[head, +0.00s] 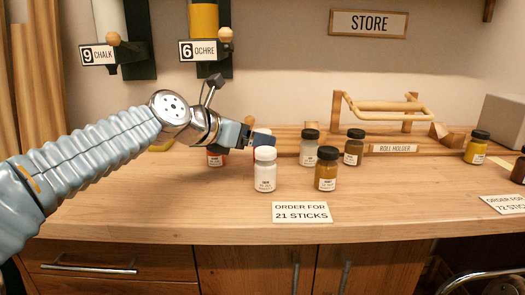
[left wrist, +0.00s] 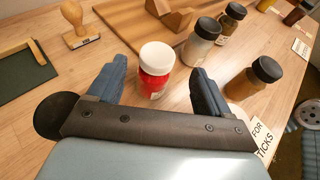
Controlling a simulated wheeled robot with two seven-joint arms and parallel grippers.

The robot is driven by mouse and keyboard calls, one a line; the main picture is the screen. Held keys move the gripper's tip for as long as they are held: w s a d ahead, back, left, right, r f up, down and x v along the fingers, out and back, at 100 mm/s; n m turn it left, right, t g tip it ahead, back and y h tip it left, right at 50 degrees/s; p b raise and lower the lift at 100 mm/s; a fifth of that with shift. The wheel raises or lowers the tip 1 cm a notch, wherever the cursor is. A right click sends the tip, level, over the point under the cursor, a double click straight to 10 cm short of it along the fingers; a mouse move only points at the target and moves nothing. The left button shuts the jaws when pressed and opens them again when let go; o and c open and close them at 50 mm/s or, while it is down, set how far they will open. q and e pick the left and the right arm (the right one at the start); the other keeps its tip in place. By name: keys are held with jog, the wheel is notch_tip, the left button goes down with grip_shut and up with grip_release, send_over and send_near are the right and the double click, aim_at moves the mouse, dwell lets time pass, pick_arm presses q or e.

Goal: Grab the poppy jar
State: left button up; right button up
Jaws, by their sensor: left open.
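A red jar with a white lid stands upright on the table in the left wrist view (left wrist: 155,75); its label cannot be read, and its colour fits poppy. In the head view only its white lid (head: 262,131) clearly shows behind my gripper. My left gripper (head: 257,141) is open, its dark blue fingers (left wrist: 160,88) on either side of the red jar, with visible gaps. A white jar (head: 265,172) stands in front of the gripper. An orange-red jar (head: 216,159) is partly hidden under it. My right gripper is not in view.
A grey jar (head: 309,148), a brown jar (head: 354,149) and an ochre jar (head: 326,172) stand to the right. A yellow jar (head: 477,149) is farther right. A wooden stamp (left wrist: 80,33) shows in the wrist view. An order card (head: 302,212) lies in front.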

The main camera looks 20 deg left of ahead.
pick_arm(q)
jog(key=x, duration=0.4)
jog(key=shift+w+a+f, duration=0.15)
jog(key=shift+w+f, duration=0.05)
jog(key=shift+f, duration=0.1)
jog(key=c, duration=1.1)
